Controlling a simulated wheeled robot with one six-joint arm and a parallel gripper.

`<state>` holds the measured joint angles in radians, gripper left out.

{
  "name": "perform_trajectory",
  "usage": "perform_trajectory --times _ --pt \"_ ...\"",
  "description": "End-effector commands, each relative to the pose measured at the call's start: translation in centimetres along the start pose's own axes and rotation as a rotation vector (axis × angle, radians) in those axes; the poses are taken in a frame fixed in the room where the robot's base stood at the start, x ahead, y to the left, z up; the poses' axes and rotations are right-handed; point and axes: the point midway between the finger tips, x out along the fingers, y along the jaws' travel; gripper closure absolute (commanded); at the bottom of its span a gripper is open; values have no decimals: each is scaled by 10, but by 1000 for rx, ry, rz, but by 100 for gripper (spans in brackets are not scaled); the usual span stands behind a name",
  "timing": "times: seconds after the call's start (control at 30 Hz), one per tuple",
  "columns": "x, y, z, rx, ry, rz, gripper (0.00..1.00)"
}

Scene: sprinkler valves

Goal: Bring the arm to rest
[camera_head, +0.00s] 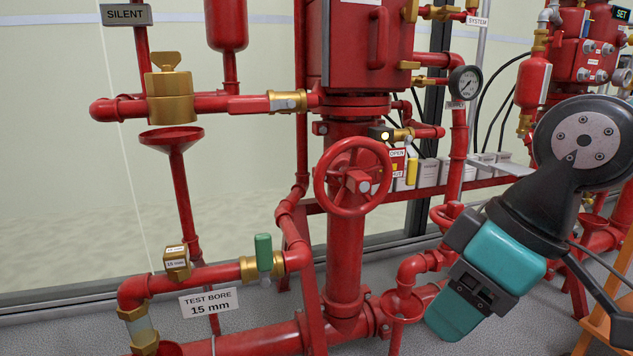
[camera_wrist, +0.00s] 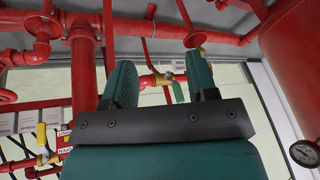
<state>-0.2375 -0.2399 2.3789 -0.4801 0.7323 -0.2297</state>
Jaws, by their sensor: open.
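My gripper (camera_head: 452,314) hangs at the right in the head view, teal with a black band, tilted down and to the left. In the wrist view its two teal fingers (camera_wrist: 157,65) stand apart with nothing held between them. The gap shows a small brass valve (camera_wrist: 161,79) on a red pipe, well beyond the fingertips. In the head view the gripper is in front of the red pipes right of the handwheel (camera_head: 356,180); whether it touches any of them cannot be told.
A green-handled valve (camera_head: 264,256) sits on the lower left pipe above a "TEST BORE 15 mm" plate (camera_head: 208,302). A pressure gauge (camera_head: 465,83) is at the upper right. A brass fitting (camera_head: 169,93) is at the upper left. Red pipes crowd the space around my gripper.

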Motion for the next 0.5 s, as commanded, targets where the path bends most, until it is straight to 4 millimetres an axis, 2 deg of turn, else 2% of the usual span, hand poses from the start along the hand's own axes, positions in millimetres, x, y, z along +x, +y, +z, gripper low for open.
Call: perform_trajectory --times 0.03,0.1,0.13,0.17,0.2,0.37,0.5 --pt "3 -13 19 75 -33 -21 47" --pt "10 -29 45 183 -79 -45 47" --pt "13 -36 56 228 -99 -54 47" --pt "8 -41 58 255 -108 -57 47" --pt "-6 -41 48 247 -101 -54 47" --pt "-40 -46 34 244 -101 -54 47" --pt "-78 -53 20 243 -101 -54 47"
